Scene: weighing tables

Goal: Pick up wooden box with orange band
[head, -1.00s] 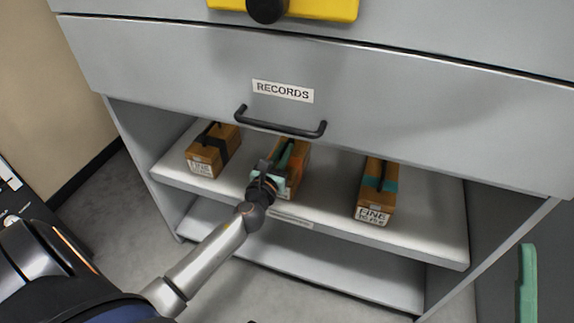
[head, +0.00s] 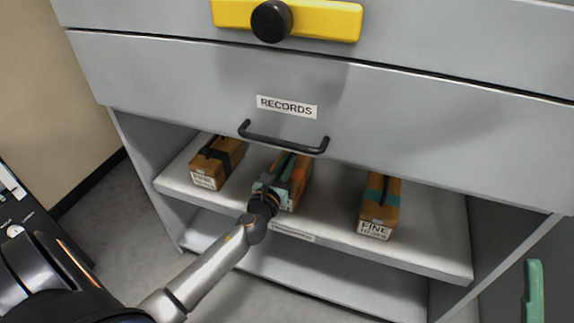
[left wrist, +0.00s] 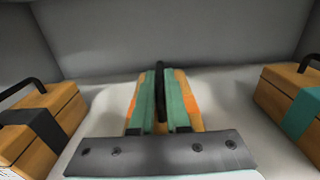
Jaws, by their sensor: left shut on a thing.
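The wooden box with the orange band (head: 299,182) is the middle of three boxes on the open shelf under the drawer. It shows in the left wrist view (left wrist: 189,103), with orange at its sides and a black handle on top. My left gripper (head: 284,166) is over this box, shut on its handle. In the left wrist view its teal fingers (left wrist: 160,98) stand on both sides of the handle. Gripper and wrist hide much of the box's front. I cannot tell whether its base touches the shelf. My right gripper is not in view.
A box with a black band (head: 215,164) stands left on the shelf (head: 335,225), one with a teal band (head: 380,205) right. The records drawer (head: 400,140) and its black handle (head: 284,140) overhang the shelf. A green upright object (head: 533,290) is at lower right.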

